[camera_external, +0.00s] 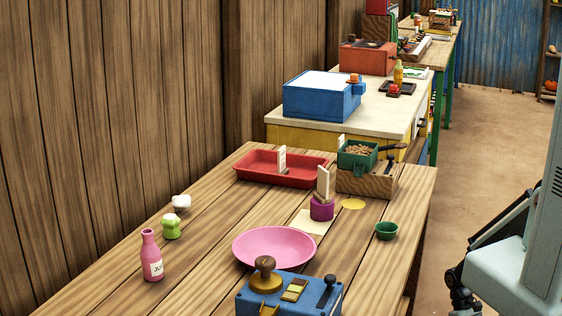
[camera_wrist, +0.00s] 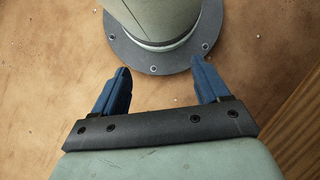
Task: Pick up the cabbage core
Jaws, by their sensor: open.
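Two small things at the left of the wooden table could be the cabbage core: a green piece with a pale, lumpy top (camera_external: 171,228) and a white rounded piece (camera_external: 181,202) just behind it. I cannot tell for sure which it is. Both stand on bare planks, close together but apart. My gripper (camera_wrist: 161,64) is open and empty in the wrist view, its blue fingers spread above the brown floor, near my round base. It is far from both pieces, which do not show in that view. My arm is at the right edge of the external view.
A pink bottle (camera_external: 151,258) stands in front of the green piece. A pink plate (camera_external: 273,233), a blue box with a knob (camera_external: 300,297), a red tray (camera_external: 253,180), a purple cup (camera_external: 321,210) and a green bowl (camera_external: 386,230) are to the right. Planks around the two pieces are mostly clear.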

